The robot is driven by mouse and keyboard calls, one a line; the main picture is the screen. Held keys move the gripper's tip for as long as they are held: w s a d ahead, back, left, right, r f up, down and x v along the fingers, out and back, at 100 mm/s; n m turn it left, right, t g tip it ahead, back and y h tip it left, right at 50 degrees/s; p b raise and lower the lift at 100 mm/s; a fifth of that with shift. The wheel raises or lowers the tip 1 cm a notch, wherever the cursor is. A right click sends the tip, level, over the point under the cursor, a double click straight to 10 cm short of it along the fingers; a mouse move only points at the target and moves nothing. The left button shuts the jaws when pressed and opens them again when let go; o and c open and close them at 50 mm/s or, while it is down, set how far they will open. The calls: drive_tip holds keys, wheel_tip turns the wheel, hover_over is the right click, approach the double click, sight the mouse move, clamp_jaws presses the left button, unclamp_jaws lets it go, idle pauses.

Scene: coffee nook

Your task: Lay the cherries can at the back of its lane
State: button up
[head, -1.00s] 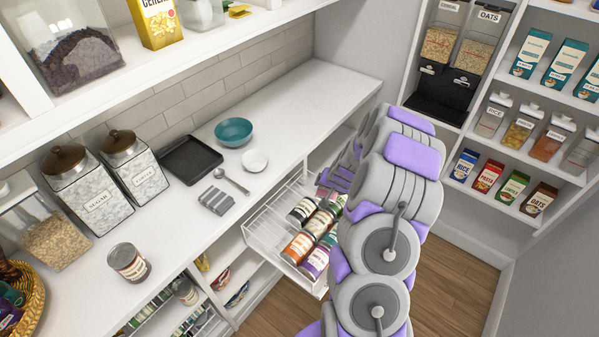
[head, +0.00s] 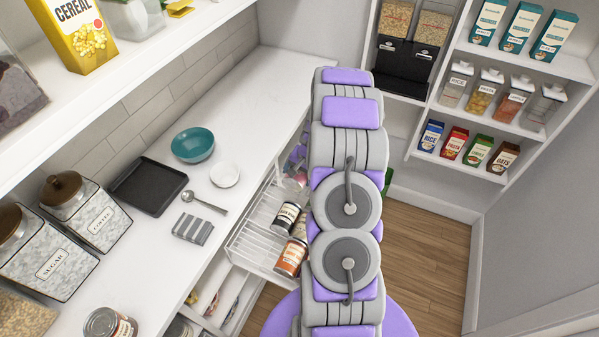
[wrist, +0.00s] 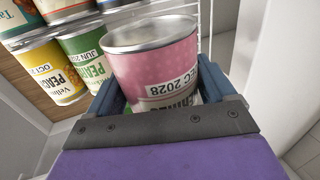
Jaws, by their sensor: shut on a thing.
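A pink can (wrist: 150,68) with a silver lid and an upside-down label reading DEC 2028 is between the two blue fingers of my gripper (wrist: 166,88) in the wrist view. My gripper is shut on it. The can's name is partly hidden, so I cannot confirm it reads cherries. In the head view my gripper (head: 298,160) is at the far end of the white pull-out rack (head: 252,222), largely hidden by my arm. The rack holds a dark-labelled can (head: 285,218) and an orange can (head: 290,258). I cannot make out the lane's back end.
The counter above has a black tray (head: 148,187), teal bowl (head: 193,145), white dish (head: 225,174) and striped cloth (head: 200,229). Wooden floor (head: 420,235) is open at right.

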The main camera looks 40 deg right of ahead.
drive_tip(key=shift+a+f+b, duration=0.25)
drive_tip(key=shift+f+b, duration=0.05)
drive_tip(key=shift+f, duration=0.2)
drive_tip(key=shift+s+d+b+x, duration=0.15)
drive_tip(key=shift+b+x, duration=0.45)
drive_tip(key=shift+x, duration=0.45)
drive_tip(key=shift+s+d+b+x, duration=0.15)
drive_tip(key=shift+b+x, duration=0.5)
drive_tip(key=shift+x, duration=0.45)
drive_tip(key=shift+s+d+b+x, duration=0.15)
drive_tip(key=shift+b+x, duration=0.45)
drive_tip(key=shift+x, duration=0.45)
drive_tip(key=shift+s+d+b+x, duration=0.15)
drive_tip(key=shift+b+x, duration=0.1)
drive_tip(key=shift+x, duration=0.75)
drive_tip(key=shift+s+d+b+x, duration=0.1)
drive_tip(key=shift+d+b+x, duration=0.1)
drive_tip(key=shift+x, duration=0.75)
drive_tip(key=shift+a+f, duration=0.1)
drive_tip(key=shift+a, duration=0.05)
drive_tip(key=o, duration=1.1)
drive_tip(key=shift+a, duration=0.1)
drive_tip(key=shift+o, duration=0.6)
